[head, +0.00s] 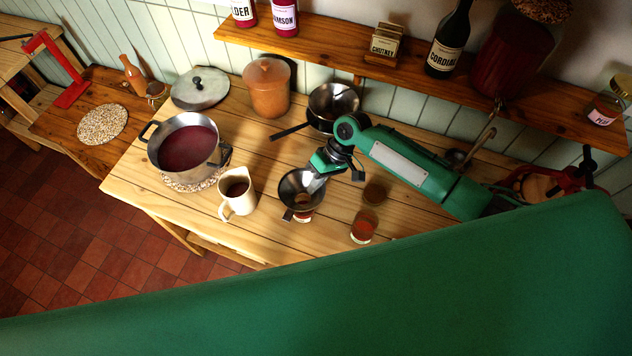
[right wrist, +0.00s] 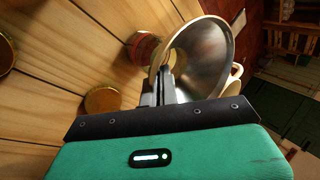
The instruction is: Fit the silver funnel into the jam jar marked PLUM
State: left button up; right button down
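The silver funnel (head: 301,180) is a wide steel cone. My right gripper (head: 319,184) is shut on its rim, on the right side. The right wrist view shows the fingers (right wrist: 165,88) closed at the edge of the funnel (right wrist: 205,55). A small red jar (head: 304,217) stands on the table under or just behind the funnel, mostly hidden by it. It also shows in the right wrist view (right wrist: 142,47). Its label is not readable as PLUM, and the spout is hidden, so I cannot tell whether it is inside. My left gripper is not in view.
A cream jug (head: 237,196) with dark liquid stands left of the funnel. A pot of red jam (head: 186,146) is further left, and a dark pan (head: 333,104) is behind. A wall shelf (head: 330,47) runs above.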

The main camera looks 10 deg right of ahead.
jog(key=shift+f, duration=0.15)
jog(key=c, duration=1.6)
grip_release()
jog(key=p+v, duration=0.3)
jog(key=v, duration=1)
jog(key=shift+d+r+p, duration=0.25)
jog(key=shift+r+p, duration=0.1)
